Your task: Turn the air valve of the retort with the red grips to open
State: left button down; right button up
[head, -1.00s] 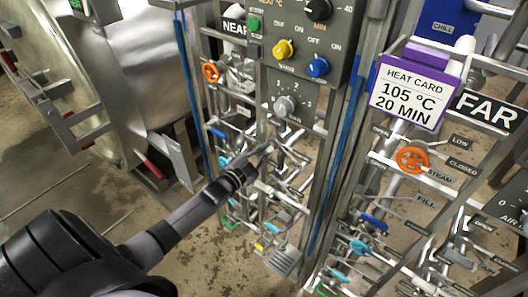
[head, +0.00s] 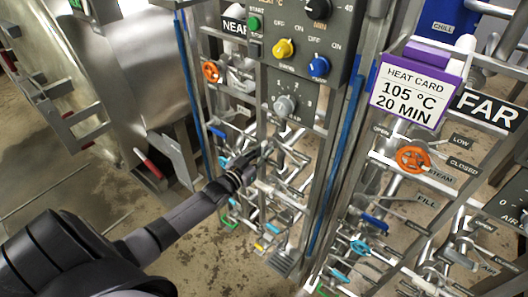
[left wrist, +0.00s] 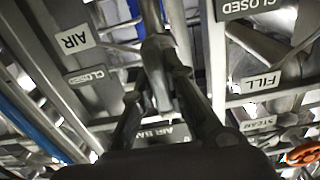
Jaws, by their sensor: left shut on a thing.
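My left gripper (head: 264,150) reaches in from the left to the pipes and valves below the NEAR panel's dial. In the left wrist view my left gripper (left wrist: 160,78) is shut on a grey metal valve handle (left wrist: 151,20), which runs up between the fingertips. An AIR label (left wrist: 76,39) and a CLOSED label (left wrist: 85,77) stand left of it. The gripped part is mostly hidden by the fingers, and the handle's exact angle is hard to tell. Red grips (head: 150,165) show on the steel retort (head: 140,75) at the left. My right gripper is not in view.
The FAR valve rack, with an orange handwheel (head: 412,159), stands to the right behind a blue pipe (head: 343,150). A heat card (head: 410,92) hangs above it. The NEAR rack has an orange handwheel (head: 211,72). Pipes and levers crowd closely around my left gripper.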

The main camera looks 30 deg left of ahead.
pick_arm(q)
jog(key=shift+f+n, duration=0.1)
jog(key=shift+n, duration=0.2)
jog(key=c, duration=1.6)
grip_release()
jog(key=s+a, duration=0.1)
jog(key=s, duration=1.1)
